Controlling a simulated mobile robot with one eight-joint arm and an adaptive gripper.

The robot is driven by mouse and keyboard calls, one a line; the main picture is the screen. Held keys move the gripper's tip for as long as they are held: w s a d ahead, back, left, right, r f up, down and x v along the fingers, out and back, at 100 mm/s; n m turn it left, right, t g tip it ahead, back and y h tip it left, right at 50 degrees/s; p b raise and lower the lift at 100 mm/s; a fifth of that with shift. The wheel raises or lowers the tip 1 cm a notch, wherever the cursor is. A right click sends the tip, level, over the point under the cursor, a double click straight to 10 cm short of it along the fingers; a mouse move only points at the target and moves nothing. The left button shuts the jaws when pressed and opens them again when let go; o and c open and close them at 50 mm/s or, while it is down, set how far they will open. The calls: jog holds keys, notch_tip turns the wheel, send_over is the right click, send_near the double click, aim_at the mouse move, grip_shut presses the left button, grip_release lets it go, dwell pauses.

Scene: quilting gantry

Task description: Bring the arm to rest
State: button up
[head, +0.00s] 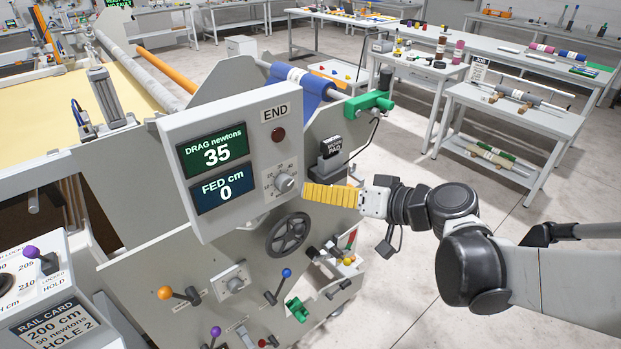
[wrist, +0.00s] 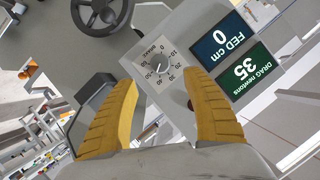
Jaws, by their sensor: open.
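My gripper (head: 306,192) is open and empty, its yellow ribbed fingers held level at the right side of the grey control box. The dial (head: 284,182) is on the lower right of the box face in the head view. The fingertips look close to the dial, and I cannot tell the exact gap. My arm reaches in from the right. The displays (head: 217,157) read DRAG newtons 35 and FED cm 0.
A black-topped pad unit (head: 331,147) and a green clamp (head: 368,105) stand behind my gripper. Open floor (head: 400,270) lies around my arm; work tables stand beyond.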

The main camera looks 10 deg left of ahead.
jog(key=shift+s+d+r, duration=0.15)
jog(key=shift+s+d, duration=0.1)
jog(key=shift+d, duration=0.15)
jog(key=s+d+f+m+h, duration=0.2)
jog(key=s+d+h, duration=0.4)
jog(key=d, duration=0.6)
jog(key=s+d+f+m+h, duration=0.3)
jog(key=s+d+h, duration=0.3)
jog(key=d, duration=0.6)
jog(key=s, duration=0.2)
jog(key=shift+s+d+m+t+h, duration=0.3)
jog(key=shift+d+m, duration=0.05)
jog(key=shift+m, duration=0.05)
jog(key=shift+f, duration=0.15)
dwell(0.4)
